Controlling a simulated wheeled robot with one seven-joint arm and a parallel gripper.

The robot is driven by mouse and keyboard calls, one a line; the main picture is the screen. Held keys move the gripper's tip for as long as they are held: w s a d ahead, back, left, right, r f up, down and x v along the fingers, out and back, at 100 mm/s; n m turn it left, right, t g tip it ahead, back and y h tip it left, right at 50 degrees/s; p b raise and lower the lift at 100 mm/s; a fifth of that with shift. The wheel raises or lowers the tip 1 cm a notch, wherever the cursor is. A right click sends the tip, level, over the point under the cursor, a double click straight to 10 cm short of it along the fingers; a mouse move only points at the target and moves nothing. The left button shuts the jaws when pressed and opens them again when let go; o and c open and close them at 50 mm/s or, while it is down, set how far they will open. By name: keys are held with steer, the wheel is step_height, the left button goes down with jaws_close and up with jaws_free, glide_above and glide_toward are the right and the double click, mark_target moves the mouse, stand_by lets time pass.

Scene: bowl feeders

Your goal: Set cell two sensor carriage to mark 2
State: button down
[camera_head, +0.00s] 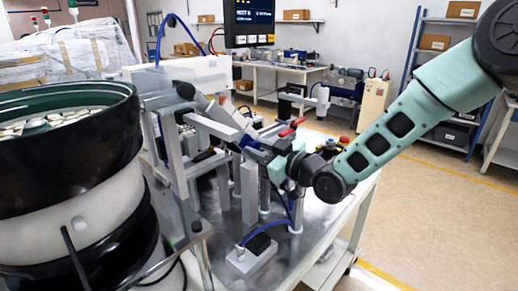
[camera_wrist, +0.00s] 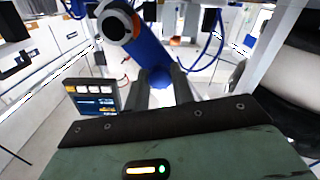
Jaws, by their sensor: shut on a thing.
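In the wrist view my gripper (camera_wrist: 160,84) has its two dark fingers closed on a round blue knob (camera_wrist: 158,76). The knob sits at the lower end of a blue sensor body (camera_wrist: 146,44) with an orange-ringed dark round face, which I take to be the sensor carriage. In the head view my gripper (camera_head: 254,146) reaches in from the right among the grey frame parts. The fingers and the knob are small and partly hidden there. I cannot make out any scale or mark 2 in either view.
A large black bowl feeder (camera_head: 68,150) with pale parts stands at the left. Grey posts and beams (camera_head: 170,150) crowd my gripper's left. A hanging screen (camera_head: 250,22) is above. A small block with a black top (camera_head: 252,256) sits on the metal table (camera_head: 312,232). Floor is clear at right.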

steer(key=s+a+r+b, duration=0.1)
steer(key=s+a+r, duration=0.1)
steer(key=r, duration=0.3)
steer(key=shift+s+a, duration=0.3)
steer(key=shift+s, duration=0.3)
steer(key=c, duration=1.2)
jaws_free()
steer(key=shift+f, duration=0.1)
steer(key=shift+d, duration=0.1)
steer(key=b+v, duration=0.4)
steer(key=v, duration=1.3)
steer(key=shift+s+d, duration=0.15)
